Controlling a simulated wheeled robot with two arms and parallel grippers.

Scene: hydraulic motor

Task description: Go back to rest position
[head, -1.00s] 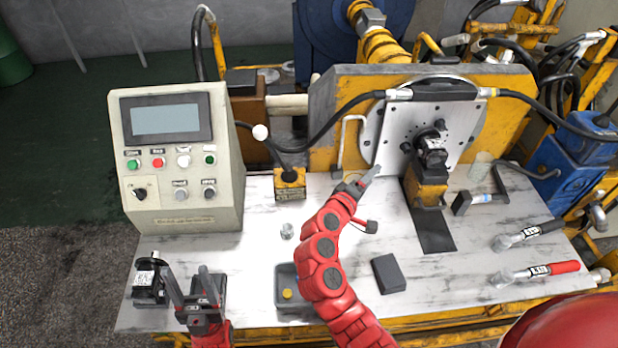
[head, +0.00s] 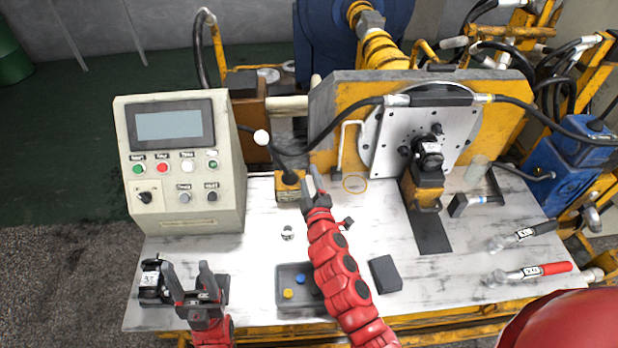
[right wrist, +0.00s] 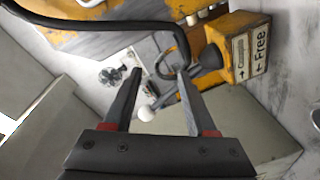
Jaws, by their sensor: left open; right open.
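My left gripper (head: 190,278) is open and empty at the front left of the table, beside a small black motor part (head: 152,282). My right gripper (head: 312,183) is open and empty above the middle of the table, just right of the yellow lever box (head: 288,188). In the right wrist view its two fingers (right wrist: 160,85) are apart, with nothing gripped between them. The lever's white knob (right wrist: 146,114) shows beyond the fingers, and the labelled yellow box (right wrist: 250,48) is at the upper right.
The control box (head: 180,160) stands at the left. A grey tray (head: 300,308) with blue and yellow pieces lies partly behind my right arm. A dark block (head: 387,274), two torque wrenches (head: 530,271) and the motor on its yellow stand (head: 425,185) are at the right.

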